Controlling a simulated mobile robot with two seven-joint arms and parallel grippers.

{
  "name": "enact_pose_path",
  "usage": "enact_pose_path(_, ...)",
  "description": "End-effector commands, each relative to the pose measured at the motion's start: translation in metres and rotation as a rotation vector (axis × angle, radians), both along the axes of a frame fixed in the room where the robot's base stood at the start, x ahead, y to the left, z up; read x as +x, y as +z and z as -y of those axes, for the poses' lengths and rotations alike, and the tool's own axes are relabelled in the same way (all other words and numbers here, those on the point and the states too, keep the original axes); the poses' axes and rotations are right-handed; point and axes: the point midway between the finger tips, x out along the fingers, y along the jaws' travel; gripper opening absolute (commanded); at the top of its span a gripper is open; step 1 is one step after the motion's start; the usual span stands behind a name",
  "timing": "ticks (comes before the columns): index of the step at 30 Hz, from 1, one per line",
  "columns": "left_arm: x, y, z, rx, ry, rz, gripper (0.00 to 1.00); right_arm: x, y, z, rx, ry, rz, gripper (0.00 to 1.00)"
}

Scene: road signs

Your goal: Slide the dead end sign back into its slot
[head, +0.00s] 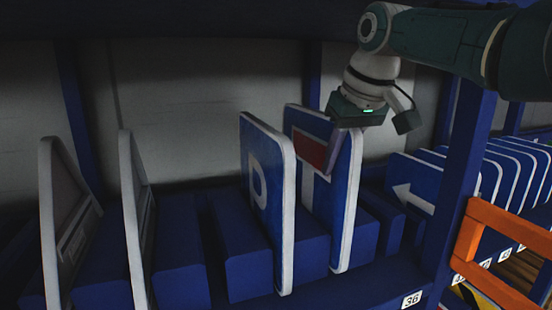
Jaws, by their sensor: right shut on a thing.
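The dead end sign (337,215) is a blue panel with a white T and a red bar. It stands upright just right of the blue P sign (266,190), which hides its left part. My right gripper (334,150) reaches down from the upper right and is shut on the upper part of the dead end sign. The sign's lower part is between blue divider blocks (364,240) of the rack. I cannot tell how deep it sits in the slot. My left gripper is not in view.
Two grey-edged signs (132,215) lean in slots at the left. Empty slots lie between blue blocks (240,250) left of the P sign. A blue post (462,190) and an orange frame (490,225) stand right. A blue arrow sign (412,185) and several others stand behind them.

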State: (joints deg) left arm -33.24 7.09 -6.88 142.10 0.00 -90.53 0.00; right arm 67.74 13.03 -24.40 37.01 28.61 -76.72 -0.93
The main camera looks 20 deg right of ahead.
Motion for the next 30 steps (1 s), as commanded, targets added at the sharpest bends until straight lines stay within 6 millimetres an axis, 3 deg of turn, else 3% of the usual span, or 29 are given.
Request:
enact_pose_path(23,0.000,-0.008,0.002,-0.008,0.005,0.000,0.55,0.001,-0.013,0.000,0.001,0.000,0.005,0.00)
enact_pose_path(24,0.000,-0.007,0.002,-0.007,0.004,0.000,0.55,0.001,-0.013,0.000,0.001,0.000,0.006,0.24)
enact_pose_path(30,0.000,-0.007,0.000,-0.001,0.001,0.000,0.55,0.001,-0.013,0.000,0.000,0.000,0.003,0.47)
